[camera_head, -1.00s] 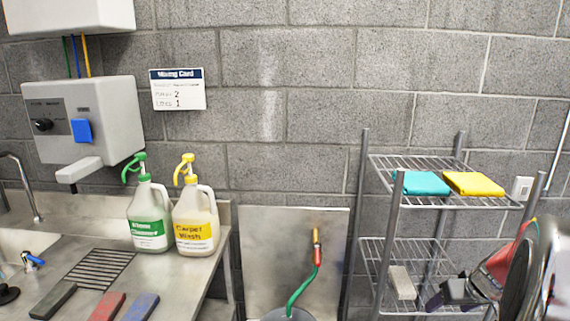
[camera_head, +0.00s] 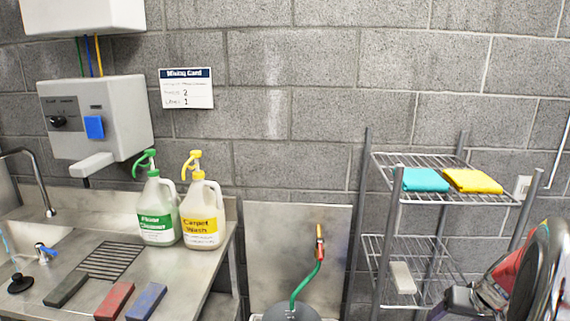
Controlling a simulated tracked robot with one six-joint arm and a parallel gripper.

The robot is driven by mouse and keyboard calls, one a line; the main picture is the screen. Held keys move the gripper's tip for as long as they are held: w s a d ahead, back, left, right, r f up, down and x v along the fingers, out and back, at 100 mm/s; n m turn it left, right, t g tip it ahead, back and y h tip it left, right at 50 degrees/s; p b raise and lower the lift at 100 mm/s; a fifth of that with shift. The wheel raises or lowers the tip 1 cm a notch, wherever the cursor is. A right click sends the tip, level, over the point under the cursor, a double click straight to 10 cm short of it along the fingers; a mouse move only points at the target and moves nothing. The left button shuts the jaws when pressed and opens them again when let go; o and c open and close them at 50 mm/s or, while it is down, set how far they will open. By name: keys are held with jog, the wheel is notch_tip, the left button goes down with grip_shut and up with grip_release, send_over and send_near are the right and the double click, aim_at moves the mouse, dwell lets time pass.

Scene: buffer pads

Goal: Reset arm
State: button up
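Part of what looks like my own arm shows at the lower right edge, as a dark rounded body with red and grey parts. A dark, purplish block at its lower left, cut by the bottom edge, looks like my gripper (camera_head: 456,303). It appears in front of the lower part of the wire shelf rack (camera_head: 385,240). Its fingertips cannot be made out, so I cannot see whether it is open, shut or holding anything.
Green-topped (camera_head: 157,222) and yellow-topped (camera_head: 203,228) jugs stand on the steel counter (camera_head: 215,270). Dark (camera_head: 66,289), red (camera_head: 114,300) and blue (camera_head: 146,301) blocks lie in front. Teal (camera_head: 426,180) and yellow (camera_head: 473,181) cloths lie on the upper shelf, a pale block (camera_head: 402,278) lower.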

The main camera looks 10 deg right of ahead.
jog(key=s+a+r+n, duration=0.2)
jog(key=s+a+r, duration=0.1)
jog(key=a, duration=0.9)
jog(key=s+a+r+n, duration=0.2)
jog(key=a+r, duration=0.3)
jog(key=a, duration=0.7)
jog(key=s+a+r+n+y, duration=0.1)
jog(key=s+a+r, duration=0.3)
jog(key=a, duration=0.8)
jog(key=shift+s+a+r+n+t, duration=0.2)
jog(key=shift+a+r+n+t, duration=0.2)
jog(key=shift+r, duration=0.1)
